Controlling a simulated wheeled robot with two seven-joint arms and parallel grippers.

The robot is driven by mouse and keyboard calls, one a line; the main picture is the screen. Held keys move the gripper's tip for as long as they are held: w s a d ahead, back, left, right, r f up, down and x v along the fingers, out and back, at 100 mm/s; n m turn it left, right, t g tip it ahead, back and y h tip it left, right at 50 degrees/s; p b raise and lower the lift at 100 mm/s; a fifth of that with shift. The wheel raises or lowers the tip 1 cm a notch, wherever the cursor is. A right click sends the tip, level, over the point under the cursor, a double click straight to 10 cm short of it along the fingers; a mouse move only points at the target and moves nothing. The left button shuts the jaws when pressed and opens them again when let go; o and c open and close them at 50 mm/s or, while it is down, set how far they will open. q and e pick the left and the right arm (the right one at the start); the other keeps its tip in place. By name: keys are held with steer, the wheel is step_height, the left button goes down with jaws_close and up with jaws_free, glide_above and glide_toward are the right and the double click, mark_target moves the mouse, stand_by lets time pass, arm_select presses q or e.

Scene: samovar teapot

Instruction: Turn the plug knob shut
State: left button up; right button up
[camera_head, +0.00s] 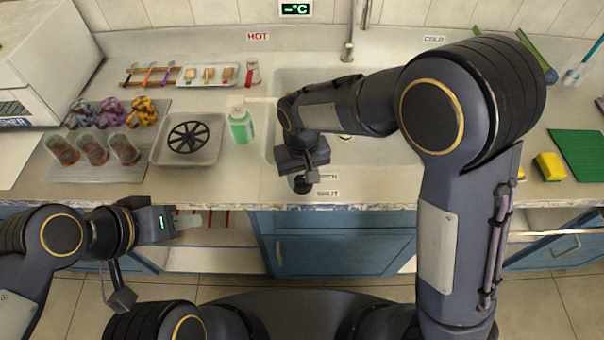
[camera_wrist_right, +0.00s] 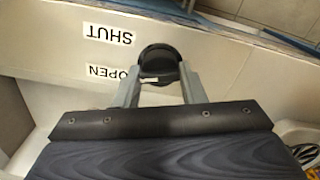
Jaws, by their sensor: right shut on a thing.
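The plug knob (camera_wrist_right: 159,62) is a round black knob at the front rim of the sink, beside the labels OPEN and SHUT. It also shows in the head view (camera_head: 302,185), partly covered by my right gripper. My right gripper (camera_wrist_right: 161,80) is shut on the knob, with one finger on each side of it. In the head view my right gripper (camera_head: 308,178) reaches down to the counter's front edge. My left gripper (camera_head: 190,222) is in front of the counter at the lower left, away from the knob. I cannot tell its finger gap.
The sink (camera_head: 350,150) lies behind the knob, partly hidden by my right arm. A green soap bottle (camera_head: 241,127) stands left of the sink. A grey tray (camera_head: 166,150) with a black wheel-shaped piece is farther left. A yellow sponge (camera_head: 550,167) lies at the right.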

mark_target(303, 178)
steer(key=m, duration=0.6)
steer(key=shift+r+p, duration=0.1)
steer(key=shift+p, duration=0.25)
steer(key=m+p, duration=0.1)
steer(key=m, duration=0.5)
steer(key=shift+m, duration=0.3)
steer(key=o, duration=1)
step_height(303, 178, up, 8)
steer(key=shift+f, duration=0.15)
steer(key=shift+d, duration=0.1)
